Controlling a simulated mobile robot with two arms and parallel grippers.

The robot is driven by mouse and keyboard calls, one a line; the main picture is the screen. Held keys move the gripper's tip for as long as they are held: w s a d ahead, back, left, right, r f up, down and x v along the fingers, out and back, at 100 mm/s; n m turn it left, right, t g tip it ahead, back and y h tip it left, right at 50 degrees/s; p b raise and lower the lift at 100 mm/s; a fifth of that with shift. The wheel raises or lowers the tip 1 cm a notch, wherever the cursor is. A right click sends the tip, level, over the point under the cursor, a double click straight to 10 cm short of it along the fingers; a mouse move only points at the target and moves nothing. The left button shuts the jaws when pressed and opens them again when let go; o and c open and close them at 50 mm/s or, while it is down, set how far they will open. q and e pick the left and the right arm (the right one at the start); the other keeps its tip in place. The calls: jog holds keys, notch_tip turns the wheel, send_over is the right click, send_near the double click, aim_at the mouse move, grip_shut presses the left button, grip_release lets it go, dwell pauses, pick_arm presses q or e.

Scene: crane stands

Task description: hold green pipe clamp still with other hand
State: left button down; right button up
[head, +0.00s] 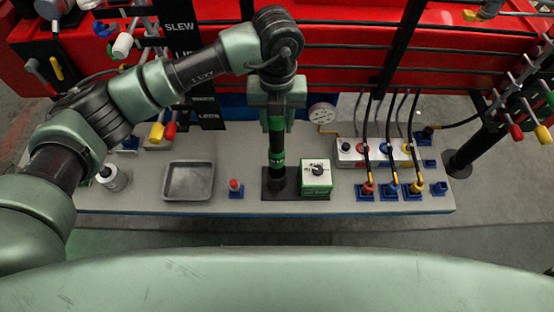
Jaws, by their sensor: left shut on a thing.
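My left arm comes in from the left, and its gripper (277,124) points down over the middle of the bench. It is shut on the green pipe clamp (277,123) at the top of an upright black post (277,145). The fingers and the gripper body hide part of the clamp. A lower green band (277,162) shows on the post, which stands on a black base plate (271,193). My right gripper is not in view.
Close right of the post is a green-and-white box with a black knob (316,176). A red button on a blue base (236,187) and a grey tray (189,196) are to the left. Hoses and coloured connectors (390,187) crowd the right. Red machinery stands behind.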

pick_arm(q)
jog(key=shift+r+p, duration=0.55)
jog(key=shift+r, duration=0.9)
jog(key=shift+f, duration=0.1)
